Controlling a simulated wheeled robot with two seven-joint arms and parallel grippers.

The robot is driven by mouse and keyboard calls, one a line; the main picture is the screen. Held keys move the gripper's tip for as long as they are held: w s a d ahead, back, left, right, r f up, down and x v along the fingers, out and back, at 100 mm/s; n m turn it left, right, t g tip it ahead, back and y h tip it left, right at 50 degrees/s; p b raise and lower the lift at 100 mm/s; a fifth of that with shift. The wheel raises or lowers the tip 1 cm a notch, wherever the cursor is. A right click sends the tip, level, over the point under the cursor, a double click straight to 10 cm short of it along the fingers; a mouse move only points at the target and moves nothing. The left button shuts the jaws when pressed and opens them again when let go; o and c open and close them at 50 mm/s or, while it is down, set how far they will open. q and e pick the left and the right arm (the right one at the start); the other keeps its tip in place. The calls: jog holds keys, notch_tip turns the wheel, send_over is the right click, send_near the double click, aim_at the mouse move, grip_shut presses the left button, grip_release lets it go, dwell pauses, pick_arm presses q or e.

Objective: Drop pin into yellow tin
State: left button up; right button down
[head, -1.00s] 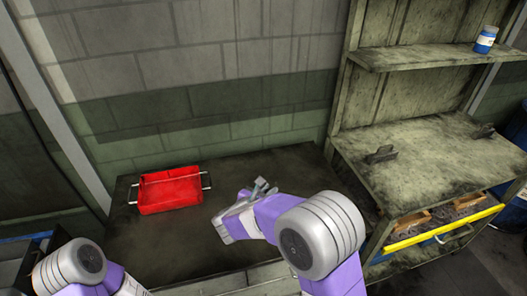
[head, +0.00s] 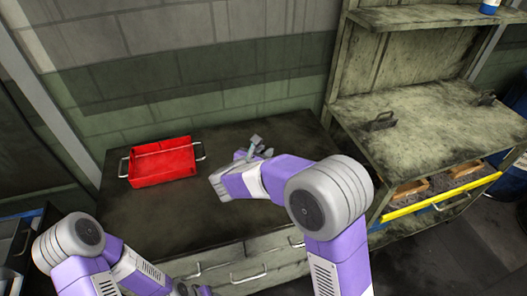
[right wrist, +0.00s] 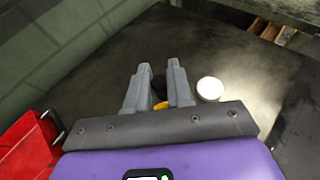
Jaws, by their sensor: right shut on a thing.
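My right gripper (head: 255,147) is over the dark workbench, to the right of the red tray. In the right wrist view its two grey fingers (right wrist: 157,80) stand a little apart with a small dark thing (right wrist: 158,84) between them, apparently the pin; its shape is mostly hidden. A bit of yellow (right wrist: 161,105) shows low between the fingers; I cannot tell whether it is the yellow tin. No whole yellow tin shows in either view. My left arm is at the bottom left of the head view; its fingers are not clear.
The red tray (head: 163,163) with metal handles sits on the workbench (head: 130,205). A white round lid (right wrist: 210,89) stands right of the fingers in the wrist view. A shelf unit (head: 430,135) with a yellow-fronted drawer (head: 443,200) is on the right.

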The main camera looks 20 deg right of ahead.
jog(key=c, duration=0.9)
grip_release()
jog(key=p+v, duration=0.1)
jog(key=v, duration=0.6)
jog(key=shift+s+a+r, duration=0.1)
jog(key=shift+s+a, duration=0.05)
jog(key=shift+s, duration=0.1)
